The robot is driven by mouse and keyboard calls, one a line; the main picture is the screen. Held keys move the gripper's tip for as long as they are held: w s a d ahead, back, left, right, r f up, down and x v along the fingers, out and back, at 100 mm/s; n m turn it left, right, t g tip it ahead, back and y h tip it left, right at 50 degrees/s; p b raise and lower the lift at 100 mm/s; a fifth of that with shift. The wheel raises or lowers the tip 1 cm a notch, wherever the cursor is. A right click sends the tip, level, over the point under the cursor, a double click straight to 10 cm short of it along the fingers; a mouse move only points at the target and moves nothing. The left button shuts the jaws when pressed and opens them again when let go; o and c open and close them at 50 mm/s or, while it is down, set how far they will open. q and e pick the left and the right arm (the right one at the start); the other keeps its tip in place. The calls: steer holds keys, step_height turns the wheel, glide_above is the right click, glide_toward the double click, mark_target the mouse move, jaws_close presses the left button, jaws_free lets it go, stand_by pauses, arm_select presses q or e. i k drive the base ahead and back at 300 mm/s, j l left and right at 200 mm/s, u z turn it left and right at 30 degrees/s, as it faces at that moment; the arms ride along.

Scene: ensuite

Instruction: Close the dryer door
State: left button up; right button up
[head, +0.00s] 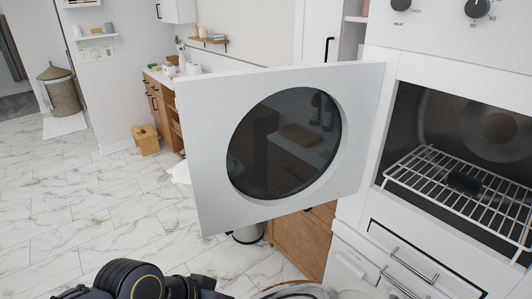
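The dryer door (205,155) is a white square panel with a round dark window (270,150). It stands wide open in the middle of the head view, with its right edge beside the dryer's front. The white dryer (385,150) fills the right side, and its opening shows a dark inside with a white wire rack (470,185). A small dark item (464,183) lies on the rack. A dark part of my arm shows at the bottom edge, apart from the door in the picture. Neither of my grippers is in view.
Two control knobs (477,8) sit above the opening, and handled drawers (408,265) are below it. A wooden cabinet (298,240) and a bin (248,234) stand behind the door. The marble-tiled floor (90,220) on the left is clear. A wicker basket (60,92) stands far left.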

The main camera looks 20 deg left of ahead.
mark_target(264, 144)
steer(key=j+z, duration=0.2)
steer(key=j, duration=0.2)
steer(key=k+j+z, duration=0.15)
steer(key=j, duration=0.25)
steer(key=j+z, duration=0.2)
steer(key=j, duration=0.2)
steer(key=k+j+z, duration=0.2)
steer(key=j, duration=0.15)
steer(key=j+z, duration=0.15)
steer(key=j, duration=0.2)
steer(key=k+j+z, duration=0.2)
steer(key=i+j+z, duration=0.1)
steer(key=j+z, duration=0.25)
steer(key=j, duration=0.45)
steer(key=j+z, duration=0.35)
steer(key=j, duration=0.4)
steer(key=i+j+z, duration=0.1)
steer(key=i+j, duration=0.15)
steer(key=j, duration=0.15)
steer(key=k+z, duration=0.2)
steer(key=k, duration=0.3)
